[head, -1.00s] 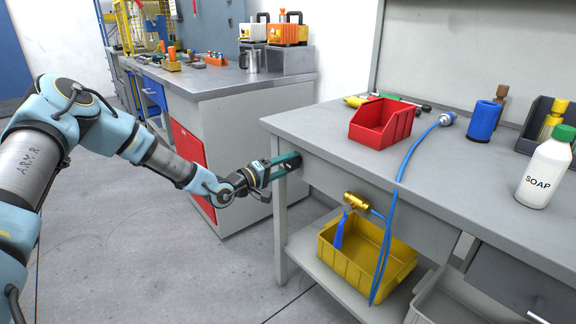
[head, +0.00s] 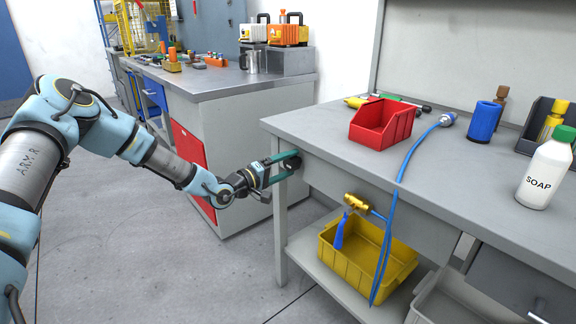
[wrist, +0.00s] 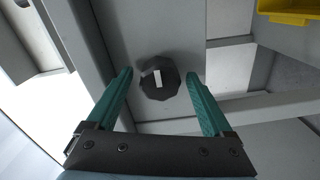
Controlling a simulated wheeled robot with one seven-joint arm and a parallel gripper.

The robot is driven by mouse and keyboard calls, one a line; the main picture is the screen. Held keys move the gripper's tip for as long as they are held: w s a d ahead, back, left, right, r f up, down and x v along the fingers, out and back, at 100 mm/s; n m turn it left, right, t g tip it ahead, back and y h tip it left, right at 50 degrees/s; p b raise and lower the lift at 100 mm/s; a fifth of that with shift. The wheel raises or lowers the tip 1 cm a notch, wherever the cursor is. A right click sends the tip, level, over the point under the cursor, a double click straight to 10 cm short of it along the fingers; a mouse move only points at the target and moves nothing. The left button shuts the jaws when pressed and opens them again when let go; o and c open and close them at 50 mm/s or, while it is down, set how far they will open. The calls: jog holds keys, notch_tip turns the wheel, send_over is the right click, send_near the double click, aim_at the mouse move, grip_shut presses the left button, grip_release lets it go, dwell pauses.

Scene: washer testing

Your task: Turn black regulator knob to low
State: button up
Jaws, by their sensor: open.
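The black regulator knob (wrist: 158,78) is on the grey side face of the workbench (wrist: 140,30). In the wrist view it is a dark, many-sided knob with a white bar mark that runs nearly upright in the picture. My gripper (wrist: 162,80) is open, with one green finger on each side of the knob and gaps visible between fingers and knob. In the head view my gripper (head: 290,162) is at the bench's left front corner, below the top, and the knob is a small dark shape between the fingers. I cannot read any low marking.
A red bin (head: 382,124) and a soap bottle (head: 546,170) stand on the benchtop. A yellow bin (head: 345,268) sits on the lower shelf, with a blue hose (head: 388,240) hanging before it. A second bench (head: 225,90) stands behind.

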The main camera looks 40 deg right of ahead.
jog(key=a, duration=1)
jog(key=shift+w+a+b, duration=0.3)
jog(key=shift+w+a, duration=0.05)
